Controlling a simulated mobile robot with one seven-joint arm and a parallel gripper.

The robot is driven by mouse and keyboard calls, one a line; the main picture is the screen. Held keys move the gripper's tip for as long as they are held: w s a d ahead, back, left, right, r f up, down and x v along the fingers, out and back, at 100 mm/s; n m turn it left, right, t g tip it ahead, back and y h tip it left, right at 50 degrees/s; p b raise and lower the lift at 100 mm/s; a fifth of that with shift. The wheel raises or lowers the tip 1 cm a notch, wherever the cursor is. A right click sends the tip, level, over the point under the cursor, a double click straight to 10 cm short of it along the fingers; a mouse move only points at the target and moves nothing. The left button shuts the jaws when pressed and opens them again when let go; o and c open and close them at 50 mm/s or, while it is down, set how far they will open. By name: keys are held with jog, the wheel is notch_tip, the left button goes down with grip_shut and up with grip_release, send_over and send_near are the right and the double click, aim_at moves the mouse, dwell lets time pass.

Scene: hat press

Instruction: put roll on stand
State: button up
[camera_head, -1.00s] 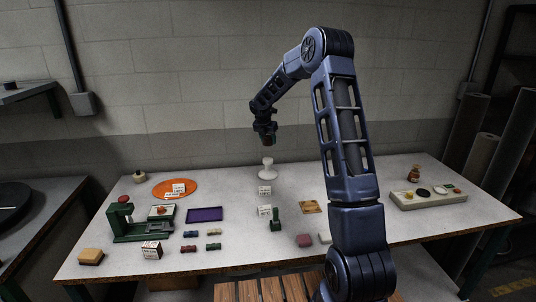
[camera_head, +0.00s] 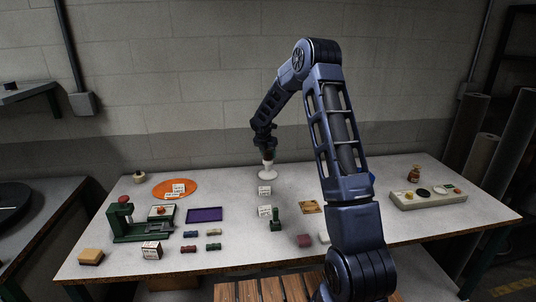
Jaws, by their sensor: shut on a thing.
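The roll is mostly hidden between the fingers. I cannot tell whether it touches the stand.
A green press (camera_head: 128,226), an orange disc (camera_head: 175,188) and a purple tray (camera_head: 204,214) are left. A pale panel (camera_head: 428,197) is right.

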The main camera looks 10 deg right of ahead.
jog(key=shift+f, duration=0.1)
jog(key=o, duration=1)
jog(key=shift+c, duration=0.2)
jog(key=v, duration=1.2)
jog(key=s+d+r+m, duration=0.5)
jog(key=s+r+m, duration=0.3)
jog(key=s+r, duration=0.4)
jog(key=s+d+r+m, duration=0.2)
jog(key=s+m, duration=0.2)
jog(key=s, duration=0.3)
jog(key=s+d+r+m, duration=0.2)
jog(key=s+m, duration=0.1)
jog(key=s, duration=0.4)
jog(key=s+d+f+m+y, duration=0.1)
jog(key=s+m, duration=0.6)
jog(key=s, duration=0.5)
jog(key=s+d+f+m+t+y, duration=0.1)
jog(key=s+d+m, duration=0.1)
jog(key=s+m, duration=0.5)
jog(key=s, duration=0.6)
